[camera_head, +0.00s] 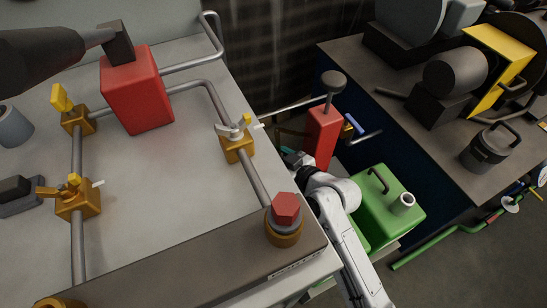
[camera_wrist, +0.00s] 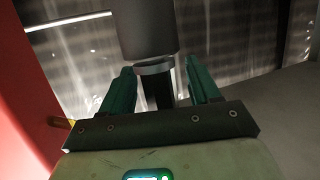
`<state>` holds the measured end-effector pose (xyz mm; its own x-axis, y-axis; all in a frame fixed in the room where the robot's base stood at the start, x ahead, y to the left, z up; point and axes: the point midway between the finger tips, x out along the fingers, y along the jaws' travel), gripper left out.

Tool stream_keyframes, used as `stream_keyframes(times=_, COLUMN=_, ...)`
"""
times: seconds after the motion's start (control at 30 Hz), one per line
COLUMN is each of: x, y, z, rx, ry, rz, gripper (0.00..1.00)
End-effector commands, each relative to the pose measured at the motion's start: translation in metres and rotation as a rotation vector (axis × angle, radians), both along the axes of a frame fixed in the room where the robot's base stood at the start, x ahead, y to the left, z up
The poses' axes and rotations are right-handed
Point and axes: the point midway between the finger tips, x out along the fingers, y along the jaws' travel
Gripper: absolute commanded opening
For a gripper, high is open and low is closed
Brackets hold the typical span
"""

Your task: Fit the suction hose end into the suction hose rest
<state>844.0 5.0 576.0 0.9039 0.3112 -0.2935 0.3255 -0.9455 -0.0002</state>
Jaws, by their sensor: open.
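In the wrist view, my gripper (camera_wrist: 160,72) has its two green fingers spread apart. A grey cylinder (camera_wrist: 148,28) stands just beyond the fingertips, with a collar and a narrower dark neck below it in the gap between the fingers. I cannot tell whether the neck touches either finger, or whether this is the suction hose end or its rest. In the head view, my gripper (camera_head: 288,153) is low beside the right edge of the pale table, left of the red upright block (camera_head: 322,136). What lies between the fingers is hidden there. I cannot identify the rest for certain.
A red surface (camera_wrist: 20,100) is close on the left in the wrist view. The pale table (camera_head: 170,160) carries pipes, brass valves and a red box (camera_head: 135,90). A green canister (camera_head: 385,208) stands right of my arm. A dark bench (camera_head: 400,85) is beyond.

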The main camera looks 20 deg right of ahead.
Motion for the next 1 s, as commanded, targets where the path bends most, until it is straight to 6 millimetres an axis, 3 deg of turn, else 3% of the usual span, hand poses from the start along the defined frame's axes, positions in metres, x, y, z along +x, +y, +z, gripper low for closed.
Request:
stream_keyframes(times=0.27, x=-0.005, y=-0.002, z=0.001, rx=0.0, ry=0.002, rz=0.0, gripper=0.61)
stream_keyframes(times=0.7, x=-0.061, y=-0.021, z=0.02, rx=0.001, ry=0.001, rz=0.0, gripper=0.61)
stream_keyframes(times=1.0, x=-0.068, y=-0.023, z=0.022, rx=0.0, ry=0.0, rz=0.0, gripper=0.61)
